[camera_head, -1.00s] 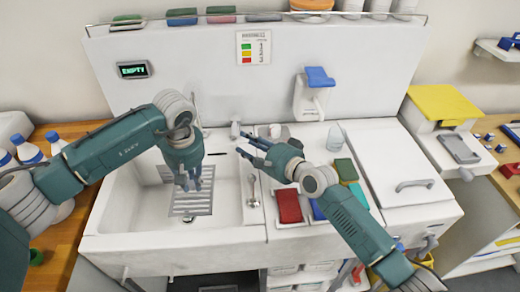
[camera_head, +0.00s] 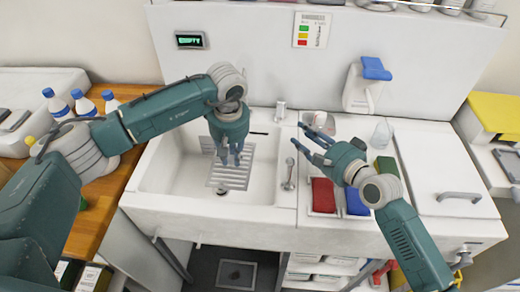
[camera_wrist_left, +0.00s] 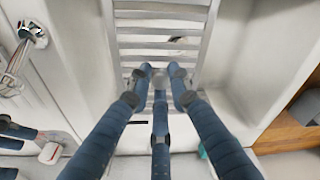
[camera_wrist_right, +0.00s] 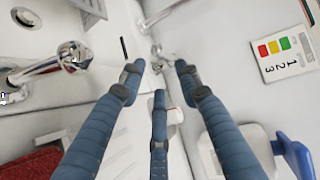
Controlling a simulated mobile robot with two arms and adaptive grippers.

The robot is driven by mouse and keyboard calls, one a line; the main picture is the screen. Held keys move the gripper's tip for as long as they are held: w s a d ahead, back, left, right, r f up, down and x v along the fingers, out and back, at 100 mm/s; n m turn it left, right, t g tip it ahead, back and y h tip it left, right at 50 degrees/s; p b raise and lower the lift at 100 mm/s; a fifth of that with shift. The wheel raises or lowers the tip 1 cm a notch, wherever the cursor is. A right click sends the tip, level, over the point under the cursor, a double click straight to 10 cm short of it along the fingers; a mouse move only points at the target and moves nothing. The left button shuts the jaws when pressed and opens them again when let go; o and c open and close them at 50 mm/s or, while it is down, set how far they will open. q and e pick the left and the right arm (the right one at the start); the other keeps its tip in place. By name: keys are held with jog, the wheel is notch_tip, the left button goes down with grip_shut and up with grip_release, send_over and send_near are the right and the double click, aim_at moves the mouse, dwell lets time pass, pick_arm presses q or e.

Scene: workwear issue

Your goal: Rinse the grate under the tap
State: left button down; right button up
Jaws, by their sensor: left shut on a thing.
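The grate (camera_head: 222,182), a pale slatted metal rack, is in the white sink basin (camera_head: 165,184). The grate's slats (camera_wrist_left: 160,14) carry a small dark mark. A chrome fixture, probably the tap (camera_head: 280,110), stands at the sink's back rim. Another chrome fitting (camera_head: 288,178) stands on the basin's right edge. My right gripper (camera_head: 303,136) is open and empty above the right rim. No running water shows.
A blue-topped dispenser (camera_head: 362,85) hangs on the back panel. Several bottles (camera_head: 84,103) stand left. A white lid (camera_head: 440,165) covers the right.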

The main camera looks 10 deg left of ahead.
jog(key=c, duration=0.6)
jog(key=shift+w+d+f, duration=0.15)
jog(key=shift+w+d, duration=0.05)
jog(key=shift+d, duration=0.1)
grip_shut()
jog(key=d, duration=0.1)
jog(key=w+d+n+y, duration=0.1)
jog(key=d, duration=0.1)
jog(key=w+d+f+n, duration=0.1)
jog(key=d, duration=0.1)
jog(key=shift+w+d, duration=0.1)
jog(key=shift+w+d+r+t+y, duration=0.1)
jog(key=shift+d+r+t+y, duration=0.1)
jog(key=shift+d+t+y, duration=0.1)
send_near(280, 110)
jog(key=w, duration=0.2)
jog(key=w+d, duration=0.1)
jog(key=w, duration=0.1)
jog(key=shift+d, duration=0.2)
jog(key=shift+a+f, duration=0.2)
jog(key=shift+a, duration=0.8)
jog(key=shift+a+f, duration=0.2)
jog(key=shift+a, duration=0.75)
